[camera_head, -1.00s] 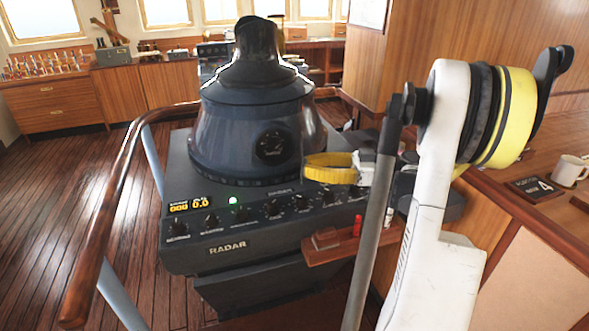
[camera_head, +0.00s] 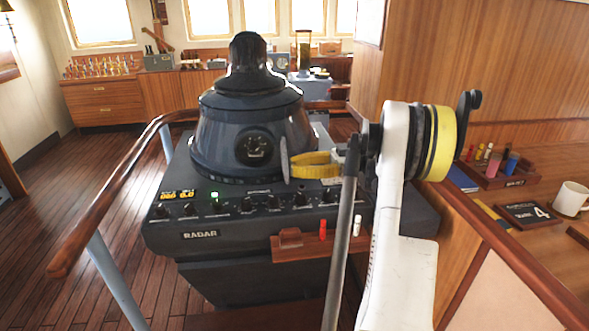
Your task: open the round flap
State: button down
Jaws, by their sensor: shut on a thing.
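The blue-grey radar hood (camera_head: 222,130) stands on the radar console. A round gauge (camera_head: 255,147) shows uncovered on its front. Just right of the gauge, a thin pale round flap (camera_head: 284,160) stands out from the hood, seen almost edge-on. My gripper (camera_head: 295,165), with yellow fingers, reaches in from the right. Its fingertips are at the flap and closed on it, though the exact contact is hard to see.
The console's knob panel (camera_head: 245,206) lies below my gripper. A small wooden shelf (camera_head: 290,245) holds a red and a white cylinder. A wooden handrail (camera_head: 95,225) curves along the left. A desk with a white mug (camera_head: 571,198) is at right. Floor at left is clear.

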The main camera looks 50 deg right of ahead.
jog(key=c, duration=1.7)
grip_release()
jog(key=shift+o, duration=0.2)
jog(key=shift+r, duration=0.1)
notch_tip(320, 180, up, 10)
jog(key=shift+f, duration=0.1)
